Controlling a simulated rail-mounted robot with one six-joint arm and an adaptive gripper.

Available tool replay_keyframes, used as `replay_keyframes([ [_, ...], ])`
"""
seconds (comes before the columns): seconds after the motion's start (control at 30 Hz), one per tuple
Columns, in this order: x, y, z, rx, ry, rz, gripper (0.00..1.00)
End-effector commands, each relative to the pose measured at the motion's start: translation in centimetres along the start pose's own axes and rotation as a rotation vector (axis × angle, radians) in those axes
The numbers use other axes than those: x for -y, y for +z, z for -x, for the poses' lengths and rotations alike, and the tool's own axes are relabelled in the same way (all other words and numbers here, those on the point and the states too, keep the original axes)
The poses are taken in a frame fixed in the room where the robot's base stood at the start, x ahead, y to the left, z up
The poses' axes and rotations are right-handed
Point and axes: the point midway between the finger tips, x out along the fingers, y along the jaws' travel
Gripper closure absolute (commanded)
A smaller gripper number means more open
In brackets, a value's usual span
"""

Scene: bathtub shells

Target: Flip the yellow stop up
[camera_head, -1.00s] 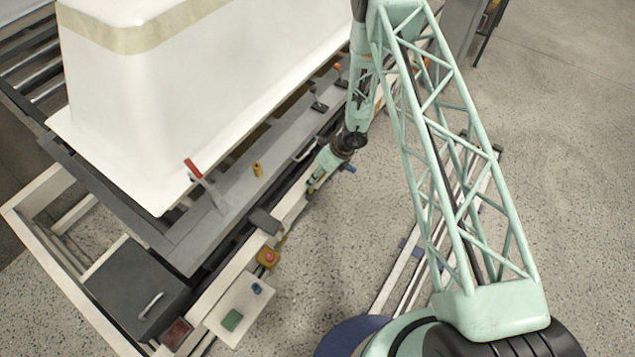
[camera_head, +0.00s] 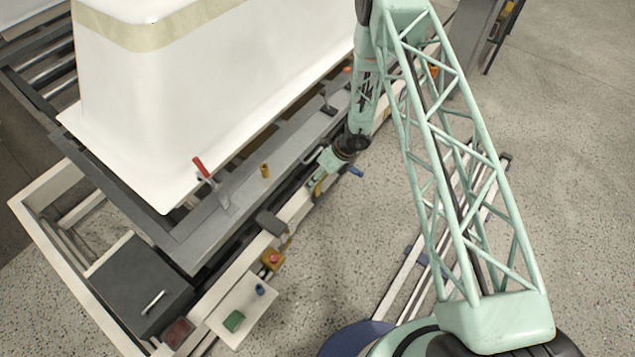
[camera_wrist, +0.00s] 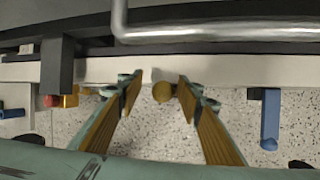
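In the wrist view a small round yellow piece (camera_wrist: 162,91), seen nearly end-on, shows at the lower edge of the cream beam (camera_wrist: 220,70). It appears to be the yellow stop. My gripper (camera_wrist: 158,84) is open, with one yellow-padded finger on each side of the piece and a gap to each. I cannot tell how far the fingertips reach past it. In the head view my gripper (camera_head: 319,186) is low beside the cream beam, and I cannot tell the stop from the finger pads there.
A blue piece (camera_wrist: 270,120) hangs right of my gripper. A metal handle bar (camera_wrist: 210,33) crosses above. A yellow box with a red button (camera_head: 272,259) is on the beam. An upright yellow peg (camera_head: 265,171) and a red-handled clamp (camera_head: 203,170) stand near the white tub shell (camera_head: 200,100).

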Motion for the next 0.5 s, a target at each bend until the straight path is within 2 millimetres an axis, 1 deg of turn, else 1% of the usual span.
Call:
replay_keyframes([
  [0.03, -0.23, -0.15, -0.08, -0.001, 0.004, 0.000, 0.71],
  [0.5, 0.00, -0.26, 0.05, -0.003, 0.000, -0.003, 0.71],
])
